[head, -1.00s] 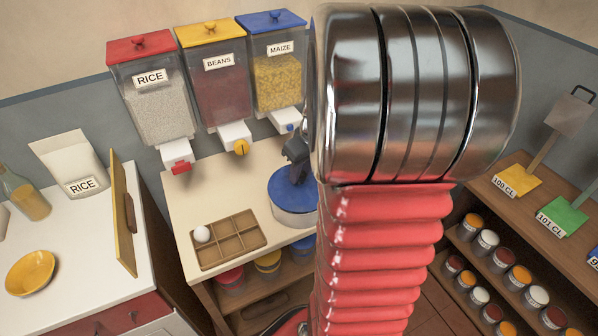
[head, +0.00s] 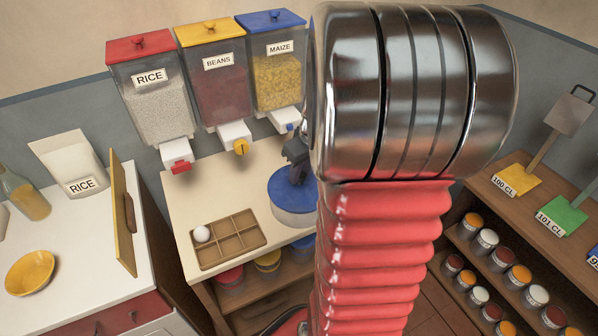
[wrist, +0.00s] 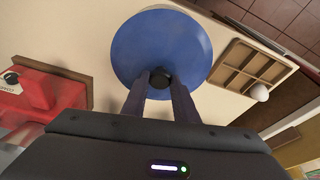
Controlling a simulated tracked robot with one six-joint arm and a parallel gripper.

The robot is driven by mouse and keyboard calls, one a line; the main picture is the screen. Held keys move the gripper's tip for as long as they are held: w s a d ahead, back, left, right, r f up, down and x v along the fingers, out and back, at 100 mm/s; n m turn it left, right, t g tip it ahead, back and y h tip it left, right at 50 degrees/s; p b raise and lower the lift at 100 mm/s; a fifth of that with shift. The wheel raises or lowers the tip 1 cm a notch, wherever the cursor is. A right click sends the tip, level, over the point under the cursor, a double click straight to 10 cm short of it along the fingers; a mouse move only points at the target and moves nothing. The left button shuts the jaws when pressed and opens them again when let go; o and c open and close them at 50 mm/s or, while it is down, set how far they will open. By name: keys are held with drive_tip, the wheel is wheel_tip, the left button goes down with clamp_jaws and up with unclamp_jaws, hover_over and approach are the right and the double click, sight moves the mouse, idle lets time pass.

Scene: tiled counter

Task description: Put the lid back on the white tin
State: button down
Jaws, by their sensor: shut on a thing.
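The blue lid (head: 290,194) is round with a dark knob (wrist: 160,76) at its centre. In the head view it lies over the white tin (head: 290,217), whose pale side shows just below the lid's edge. No clear gap shows between them, but I cannot tell whether the lid is fully seated. My gripper (wrist: 160,83) is shut on the knob, one finger on each side. In the head view my arm covers the right edge of lid and tin.
A wooden compartment tray (head: 229,240) with a white ball (head: 202,234) sits left of the tin. Rice (head: 153,100), beans (head: 222,88) and maize (head: 279,75) dispensers hang behind. Colored tins stand on the shelf below.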

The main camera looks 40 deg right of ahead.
idle(0.6)
drive_tip(key=c, duration=1.3)
unclamp_jaws()
drive_tip(key=shift+c, duration=0.2)
drive_tip(key=shift+o, duration=0.3)
drive_tip(key=o, duration=0.4)
drive_tip(key=shift+o, duration=0.2)
drive_tip(key=shift+r, duration=0.1)
drive_tip(key=shift+r, duration=3.4)
drive_tip(key=shift+c, duration=0.2)
clamp_jaws()
